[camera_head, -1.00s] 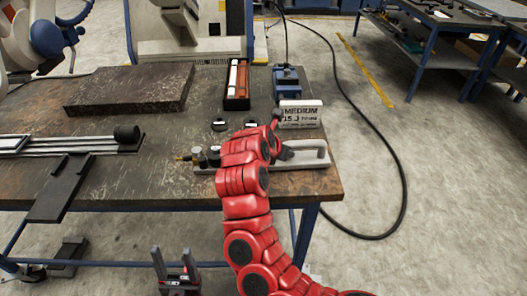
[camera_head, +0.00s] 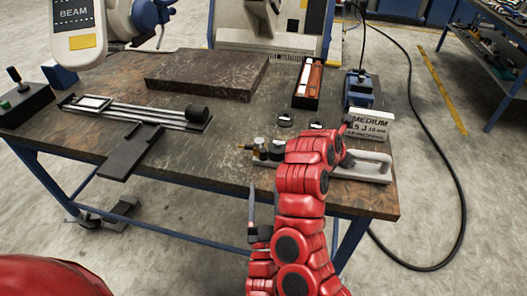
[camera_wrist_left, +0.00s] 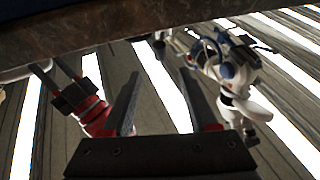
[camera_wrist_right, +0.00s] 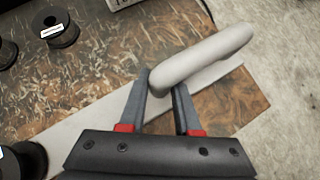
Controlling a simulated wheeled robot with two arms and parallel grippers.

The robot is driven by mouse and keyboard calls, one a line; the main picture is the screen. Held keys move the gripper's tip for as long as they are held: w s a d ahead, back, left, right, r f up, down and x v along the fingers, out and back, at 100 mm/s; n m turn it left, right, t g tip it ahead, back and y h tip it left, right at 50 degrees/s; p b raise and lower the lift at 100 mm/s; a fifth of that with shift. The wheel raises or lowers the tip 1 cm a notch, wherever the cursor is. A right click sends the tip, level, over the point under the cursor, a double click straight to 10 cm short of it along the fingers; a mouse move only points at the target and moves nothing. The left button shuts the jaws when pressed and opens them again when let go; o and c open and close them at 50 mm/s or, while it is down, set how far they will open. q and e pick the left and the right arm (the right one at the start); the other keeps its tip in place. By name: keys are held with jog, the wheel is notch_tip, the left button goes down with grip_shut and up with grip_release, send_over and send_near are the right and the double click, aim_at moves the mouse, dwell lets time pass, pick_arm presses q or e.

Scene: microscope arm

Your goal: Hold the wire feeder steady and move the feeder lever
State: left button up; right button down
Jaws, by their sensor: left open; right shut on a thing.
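The wire feeder seems to be the light grey base with a curved handle (camera_head: 372,156) at the table's front right, with several small dark knobs and a brass tip (camera_head: 259,143) at its left end. My right gripper (camera_wrist_right: 161,88) is shut on the near end of the grey handle (camera_wrist_right: 212,58). In the head view its red arm hides the middle of the base. My left gripper (camera_head: 264,207) is open and empty below the table's front edge, close beside the right arm. In the left wrist view its fingers (camera_wrist_left: 158,100) are apart. I cannot make out which part is the lever.
The worn table (camera_head: 215,150) carries a thick dark slab (camera_head: 205,75), a railed fixture (camera_head: 140,112), black spools (camera_head: 284,121), a tray with rods (camera_head: 308,84), a blue box (camera_head: 358,90) and a "MEDIUM" sign (camera_head: 372,128).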

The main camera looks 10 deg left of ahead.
aim_at(263, 157)
pick_arm(q)
jog(key=x, duration=1.1)
jog(key=shift+w+a+r, duration=0.1)
jog(key=shift+w+r, duration=0.1)
jog(key=shift+w, duration=0.1)
grip_shut()
